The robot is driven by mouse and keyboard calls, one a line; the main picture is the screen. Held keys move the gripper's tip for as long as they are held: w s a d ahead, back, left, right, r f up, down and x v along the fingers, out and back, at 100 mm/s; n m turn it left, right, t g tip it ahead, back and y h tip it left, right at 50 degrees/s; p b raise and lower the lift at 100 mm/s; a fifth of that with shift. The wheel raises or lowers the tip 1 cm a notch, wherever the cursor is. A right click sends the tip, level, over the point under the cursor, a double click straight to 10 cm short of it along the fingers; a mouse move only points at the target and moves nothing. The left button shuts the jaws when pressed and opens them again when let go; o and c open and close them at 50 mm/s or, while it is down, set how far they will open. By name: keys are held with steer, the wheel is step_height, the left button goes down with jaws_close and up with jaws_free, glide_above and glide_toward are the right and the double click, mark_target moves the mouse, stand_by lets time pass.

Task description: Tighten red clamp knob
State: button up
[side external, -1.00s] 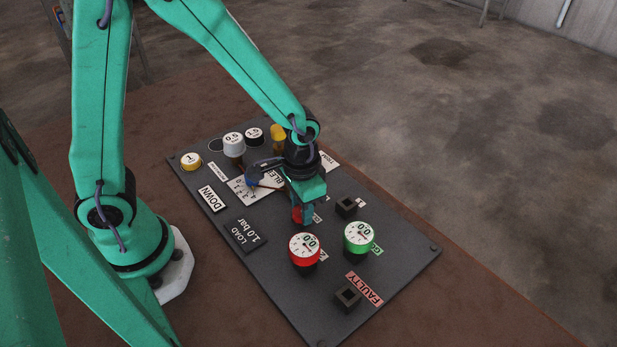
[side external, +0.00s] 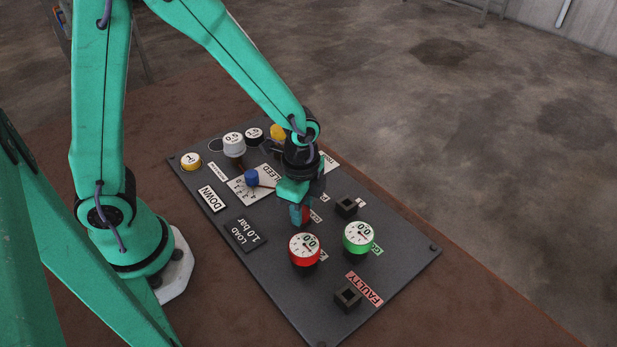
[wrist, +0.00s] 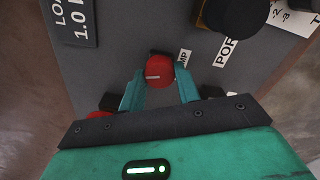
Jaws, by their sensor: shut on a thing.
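The red clamp knob (wrist: 159,70) is round, with a pale line across its top, and sits on the dark panel (wrist: 110,60) in the wrist view. My gripper (wrist: 160,86) is shut on the knob, with one teal finger at each side of it. In the side external view my gripper (side external: 300,216) points down at the panel (side external: 225,237) just behind the red gauge, and it hides most of the knob.
A red gauge (side external: 304,249) and a green gauge (side external: 358,237) stand close to my gripper. Two black square sockets (side external: 348,297) stick up, one beside a FAULTY label (side external: 364,288). A blue knob (side external: 252,178), white-topped cylinder (side external: 233,144) and yellow knob (side external: 190,161) stand farther back.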

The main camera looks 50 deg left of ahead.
steer(key=shift+r+m, duration=0.1)
steer(key=shift+m, duration=1.5)
steer(key=o, duration=1)
steer(key=shift+c, duration=0.2)
steer(key=shift+r, duration=3.9)
